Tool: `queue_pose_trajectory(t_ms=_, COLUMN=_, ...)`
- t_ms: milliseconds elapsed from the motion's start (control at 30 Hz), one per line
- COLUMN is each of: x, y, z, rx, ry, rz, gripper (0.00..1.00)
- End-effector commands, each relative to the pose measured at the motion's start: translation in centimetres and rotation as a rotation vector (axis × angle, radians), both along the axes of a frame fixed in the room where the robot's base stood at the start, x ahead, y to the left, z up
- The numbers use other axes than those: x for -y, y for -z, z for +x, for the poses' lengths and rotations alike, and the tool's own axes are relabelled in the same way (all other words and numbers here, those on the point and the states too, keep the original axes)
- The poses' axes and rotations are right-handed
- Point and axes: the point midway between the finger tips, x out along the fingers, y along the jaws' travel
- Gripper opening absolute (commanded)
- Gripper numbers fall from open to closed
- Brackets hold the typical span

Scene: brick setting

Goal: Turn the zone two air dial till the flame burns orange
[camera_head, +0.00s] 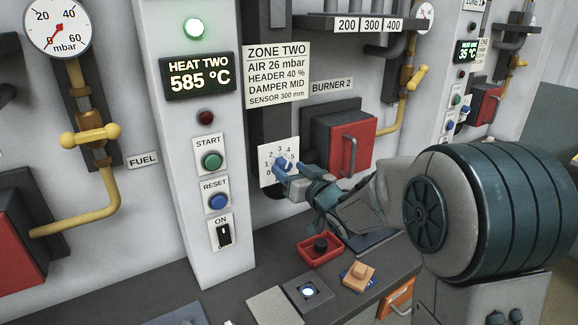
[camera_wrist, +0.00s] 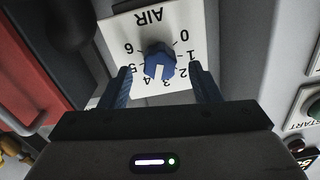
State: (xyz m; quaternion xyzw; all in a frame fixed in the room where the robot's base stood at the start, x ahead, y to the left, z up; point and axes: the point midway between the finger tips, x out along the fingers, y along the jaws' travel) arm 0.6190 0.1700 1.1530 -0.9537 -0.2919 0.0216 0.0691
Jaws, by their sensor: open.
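The zone two air dial is a blue knob (camera_wrist: 158,60) on a white plate (camera_wrist: 115,30) marked AIR and 0 to 6, upside down in the wrist view. Its pale mark points down, about between 3 and 4. My gripper (camera_wrist: 160,69) is open, one finger on each side of the knob, with gaps showing. In the head view, my gripper (camera_head: 290,168) reaches the plate (camera_head: 267,175) from the right and partly hides the knob. The zone two sign (camera_head: 277,75) reads AIR 26 mbar, HEADER 40 %, DAMPER MID. No flame shows.
The burner 2 box with its red door (camera_head: 348,147) and handle stands right beside the dial. The heat two column with START (camera_head: 212,161) and RESET (camera_head: 218,201) buttons is to the left. A red tray (camera_head: 318,260) and an orange block (camera_head: 357,274) sit on the ledge below.

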Motion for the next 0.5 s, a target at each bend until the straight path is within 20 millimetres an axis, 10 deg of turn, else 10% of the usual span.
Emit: queue_pose_trajectory(t_ms=500, x=-0.76, y=-0.01, z=1.11, rx=0.001, ry=0.0, rz=0.001, gripper=0.49)
